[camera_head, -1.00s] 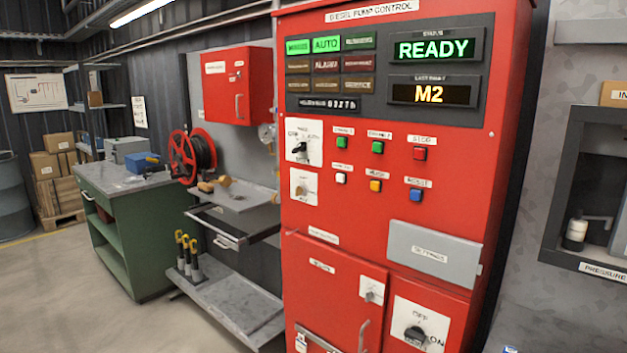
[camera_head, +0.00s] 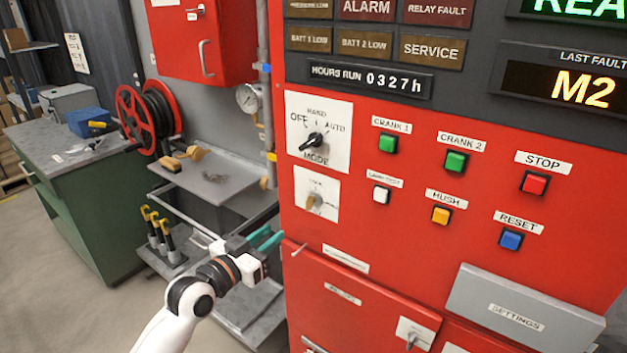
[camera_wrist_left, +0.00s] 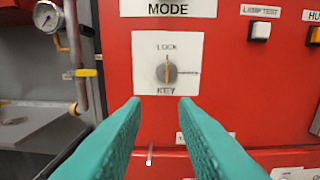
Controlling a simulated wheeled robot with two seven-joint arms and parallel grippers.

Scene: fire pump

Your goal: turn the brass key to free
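The brass key (camera_head: 314,201) sits in a switch on a white plate on the red pump control panel, below the black mode switch. In the left wrist view the key (camera_wrist_left: 166,73) stands upright on a round grey boss, between the word LOCK above and KEY below; a short line marks its right side. My left gripper (camera_head: 272,240) is left of and below the key plate in the head view. In the wrist view its teal fingers (camera_wrist_left: 160,106) are apart with nothing between them, just below the key and not touching it. My right gripper is not in view.
The mode switch (camera_head: 313,143) is just above the key plate. Push buttons, including a white lamp test button (camera_head: 381,195), lie to the right. A pipe with a gauge (camera_head: 248,97) runs beside the panel's left edge. A grey shelf (camera_head: 205,175) is at left.

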